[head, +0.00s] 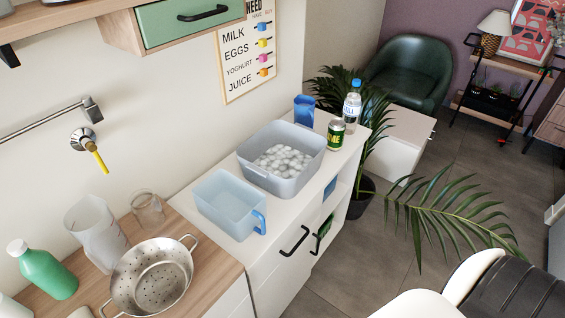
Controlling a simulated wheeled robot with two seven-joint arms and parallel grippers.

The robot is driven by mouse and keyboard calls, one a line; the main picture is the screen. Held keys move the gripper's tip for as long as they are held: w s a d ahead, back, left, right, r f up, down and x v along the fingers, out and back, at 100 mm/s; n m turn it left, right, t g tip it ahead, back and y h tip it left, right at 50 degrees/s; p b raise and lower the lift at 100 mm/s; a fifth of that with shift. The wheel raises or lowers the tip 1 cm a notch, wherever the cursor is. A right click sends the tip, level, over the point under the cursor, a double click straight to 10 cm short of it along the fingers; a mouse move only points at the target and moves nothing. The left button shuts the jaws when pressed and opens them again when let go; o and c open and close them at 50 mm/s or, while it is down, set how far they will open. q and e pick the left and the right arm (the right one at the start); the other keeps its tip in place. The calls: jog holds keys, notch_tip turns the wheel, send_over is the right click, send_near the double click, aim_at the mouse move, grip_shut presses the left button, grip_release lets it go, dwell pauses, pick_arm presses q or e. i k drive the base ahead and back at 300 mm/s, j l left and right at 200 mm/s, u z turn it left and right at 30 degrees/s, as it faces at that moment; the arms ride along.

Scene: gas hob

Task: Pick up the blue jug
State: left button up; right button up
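A light blue see-through jug (222,212) with a darker blue handle stands upright on the white cabinet top (212,240). Its handle is at its front right corner. It looks empty and is open at the top. Neither of my grippers is in view, and nothing covers the jug.
A grey-blue tub (282,178) of ice stands close behind the jug. Beyond it are a dark blue container (304,110), a green can (336,134) and a water bottle (352,107). A metal colander (152,277) sits front left. Palm leaves (440,215) spread at right.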

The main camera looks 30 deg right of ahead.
aim_at(304, 105)
jog(key=i+l+u, duration=0.3)
jog(key=l, duration=1.5)
jog(key=l+u, duration=0.3)
jog(key=l, duration=1.5)
jog(key=k, duration=0.1)
